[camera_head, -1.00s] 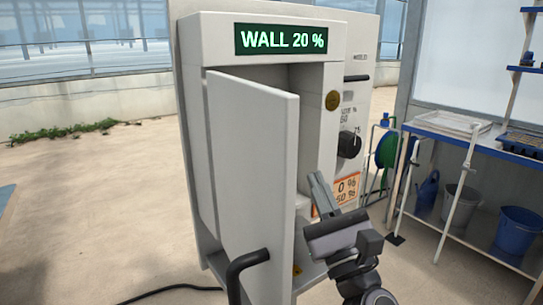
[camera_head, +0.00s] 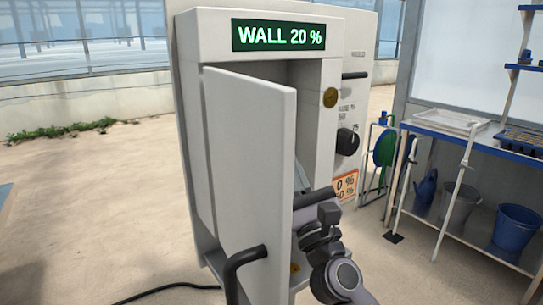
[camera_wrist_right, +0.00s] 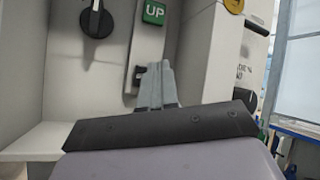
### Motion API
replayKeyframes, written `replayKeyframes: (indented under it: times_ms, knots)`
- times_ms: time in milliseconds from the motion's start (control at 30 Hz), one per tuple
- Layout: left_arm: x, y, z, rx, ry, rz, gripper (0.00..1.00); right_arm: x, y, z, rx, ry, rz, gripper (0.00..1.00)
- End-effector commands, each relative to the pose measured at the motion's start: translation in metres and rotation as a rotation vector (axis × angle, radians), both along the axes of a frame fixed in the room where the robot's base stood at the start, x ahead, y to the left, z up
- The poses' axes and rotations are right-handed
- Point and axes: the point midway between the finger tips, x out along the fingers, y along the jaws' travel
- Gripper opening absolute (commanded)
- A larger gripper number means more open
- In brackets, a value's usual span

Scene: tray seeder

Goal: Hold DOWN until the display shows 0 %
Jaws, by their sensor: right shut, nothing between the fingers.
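The display (camera_head: 279,36) at the top of the grey cabinet (camera_head: 186,60) reads "WALL 20 %". The cabinet door (camera_head: 250,170) stands open toward me. My right gripper (camera_head: 300,178) reaches into the cabinet past the door's right edge. In the right wrist view my right gripper (camera_wrist_right: 156,70) is shut and empty, its fingertips on or close to the inner panel below the green UP button (camera_wrist_right: 154,13). A DOWN button cannot be made out; the fingers cover the area below UP. I cannot tell whether they touch. My left gripper is not in view.
A black knob (camera_wrist_right: 97,20) sits left of UP on the inner wall. A black door handle (camera_head: 243,258) sticks out in front. An orange label (camera_head: 345,187) is on the cabinet's right side. A bench (camera_head: 470,143) with buckets below stands right.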

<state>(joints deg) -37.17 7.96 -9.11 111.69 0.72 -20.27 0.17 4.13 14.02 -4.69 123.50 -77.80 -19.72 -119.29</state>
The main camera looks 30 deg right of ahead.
Motion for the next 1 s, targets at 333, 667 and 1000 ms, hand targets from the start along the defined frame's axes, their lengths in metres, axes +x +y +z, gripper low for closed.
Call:
replayKeyframes:
  times_ms: [333, 667, 1000]
  knots:
    - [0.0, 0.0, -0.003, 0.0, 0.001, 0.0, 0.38, 0.027, 0.002, 0.0, 0.001, -0.001, 0.001, 0.0]
    - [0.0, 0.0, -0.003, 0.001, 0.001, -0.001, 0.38, 0.028, 0.002, 0.0, 0.001, 0.0, 0.001, 0.0]
    - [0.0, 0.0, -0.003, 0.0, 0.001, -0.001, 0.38, 0.028, 0.002, 0.0, 0.001, 0.0, 0.001, 0.0]
